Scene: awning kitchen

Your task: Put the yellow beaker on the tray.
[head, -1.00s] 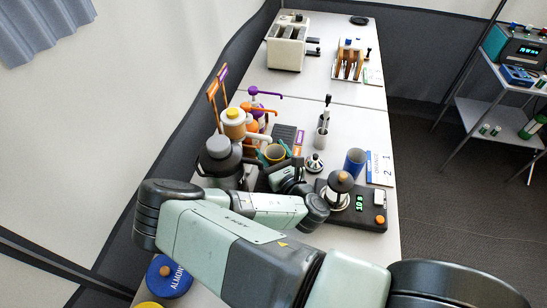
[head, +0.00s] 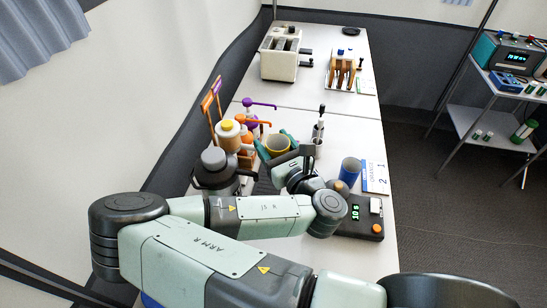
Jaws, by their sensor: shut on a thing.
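The yellow beaker (head: 278,146) is in the middle of the head view, its round opening facing up. My gripper (head: 277,149) has its teal fingers on either side of the beaker and is shut on it. The beaker appears held above the table, though the gap beneath it is hidden by my arm. I cannot make out the tray clearly now; the dark grooved plate seen earlier behind the beaker is covered by the beaker and gripper.
A grey jug (head: 215,168) and pump bottles (head: 229,136) stand close on the left. A blue cup (head: 350,170) and a black scale (head: 362,228) are on the right, near a printed card (head: 375,176). A toaster (head: 280,58) and wooden rack (head: 341,73) stand farther back.

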